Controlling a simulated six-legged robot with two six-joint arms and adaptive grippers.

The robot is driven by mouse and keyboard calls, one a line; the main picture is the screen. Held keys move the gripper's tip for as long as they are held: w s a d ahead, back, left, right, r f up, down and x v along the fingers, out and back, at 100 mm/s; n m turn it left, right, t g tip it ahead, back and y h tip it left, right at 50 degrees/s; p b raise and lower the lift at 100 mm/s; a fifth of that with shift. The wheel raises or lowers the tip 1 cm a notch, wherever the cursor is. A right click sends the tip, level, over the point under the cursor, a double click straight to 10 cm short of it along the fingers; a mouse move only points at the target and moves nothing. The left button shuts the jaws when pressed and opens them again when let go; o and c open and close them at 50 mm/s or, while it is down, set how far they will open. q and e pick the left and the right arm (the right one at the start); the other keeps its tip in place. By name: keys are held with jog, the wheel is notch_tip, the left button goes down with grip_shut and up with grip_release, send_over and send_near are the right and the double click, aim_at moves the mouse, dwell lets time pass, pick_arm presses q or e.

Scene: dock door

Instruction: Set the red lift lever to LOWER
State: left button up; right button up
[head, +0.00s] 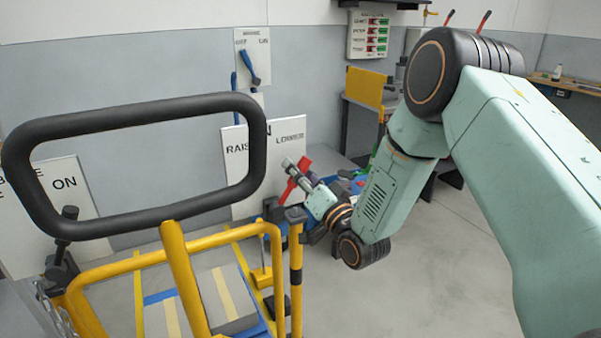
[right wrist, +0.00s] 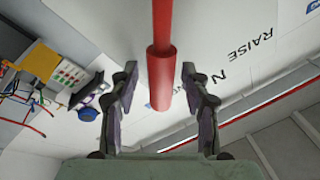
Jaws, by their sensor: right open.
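The red lift lever (head: 304,163) shows in the head view in front of a white board (head: 262,135) marked RAISE at left and LOWER at right. My right gripper (head: 294,172) is at the lever and partly covers it, so its setting is hard to tell. In the right wrist view the thick red grip (right wrist: 160,75) of the lever stands between the two open fingers of my right gripper (right wrist: 159,80), with a gap on each side. The left gripper is not in view.
A black loop handle on a yellow rail frame (head: 180,260) fills the left foreground. Another board with a black lever (head: 65,225) and the word ON stands at far left. A blue lever (head: 248,66) hangs on the wall. Clear floor (head: 450,270) lies at right.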

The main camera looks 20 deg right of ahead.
jog(key=v, duration=1.2)
jog(key=shift+f, duration=0.15)
jog(key=s+a+f+n+g, duration=0.1)
jog(key=s+a+f+g, duration=0.1)
jog(key=s+f+g, duration=0.6)
jog(key=s+a+f+n+g, duration=0.2)
jog(key=f+g, duration=0.2)
jog(key=f, duration=0.9)
jog(key=s+a+f+n+g+h, duration=0.1)
jog(key=s+f+g, duration=0.3)
jog(key=s, duration=0.7)
jog(key=s+a+f+n+g+h, duration=0.1)
jog(key=s+f+g, duration=0.3)
jog(key=s, duration=0.8)
jog(key=shift+a+f+n, duration=0.2)
jog(key=shift+a+n, duration=0.1)
jog(key=shift+w, duration=0.1)
dwell(1.9)
